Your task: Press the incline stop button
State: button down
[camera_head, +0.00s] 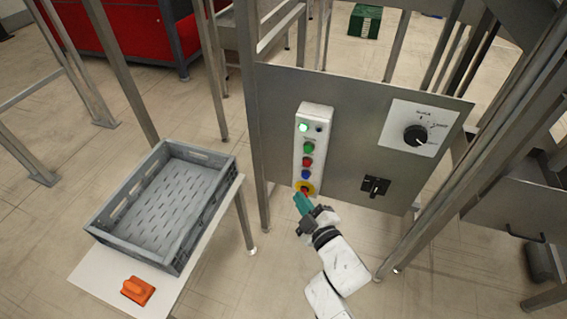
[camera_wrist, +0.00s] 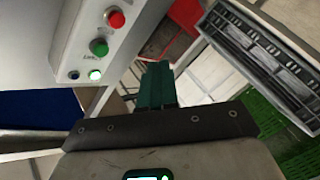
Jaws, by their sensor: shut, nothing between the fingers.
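A white button box (camera_head: 327,124) is mounted upright on the grey metal panel. From top to bottom it has a lit green-white lamp (camera_head: 303,127) beside a small dark one, a green button (camera_head: 309,147), a red button (camera_head: 308,162), a blue button (camera_head: 305,174) and a yellow-ringed red button (camera_head: 304,188). Labels are too small to read. My gripper (camera_head: 302,201) has teal fingers shut and empty, close to the yellow-ringed button and partly overlapping it; contact cannot be told. In the wrist view the fingers (camera_wrist: 157,83) are apart from the red (camera_wrist: 115,19) and green (camera_wrist: 99,47) buttons.
The metal panel (camera_head: 275,140) also has a black rotary knob (camera_head: 415,135) and a black switch (camera_head: 375,186) to the right. A grey crate (camera_head: 228,160) and an orange object (camera_head: 138,290) sit on a white table at left. Metal posts flank the panel.

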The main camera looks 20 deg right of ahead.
aim_at(307, 163)
jog(key=shift+w+a+r+n+y, duration=0.1)
jog(key=shift+w+a+n+y, duration=0.05)
jog(key=shift+a, duration=0.25)
jog(key=shift+w+a+r+n+y, duration=0.1)
jog(key=shift+w+a+n+y, duration=0.05)
jog(key=shift+a, duration=0.25)
jog(key=shift+w+d+f+p, duration=0.1)
jog(key=shift+w+d+p, duration=0.7)
jog(key=shift+w, duration=0.4)
jog(key=shift+w+d+r+p, duration=0.1)
jog(key=shift+w+d+p, duration=0.55)
jog(key=shift+w+d, duration=0.4)
jog(key=shift+w+d+f+p, duration=0.1)
jog(key=shift+w+d+p, duration=0.65)
jog(key=shift+w, duration=0.55)
jog(key=shift+w+d, duration=0.1)
jog(key=shift+w, duration=0.05)
jog(key=shift+w+d, duration=0.2)
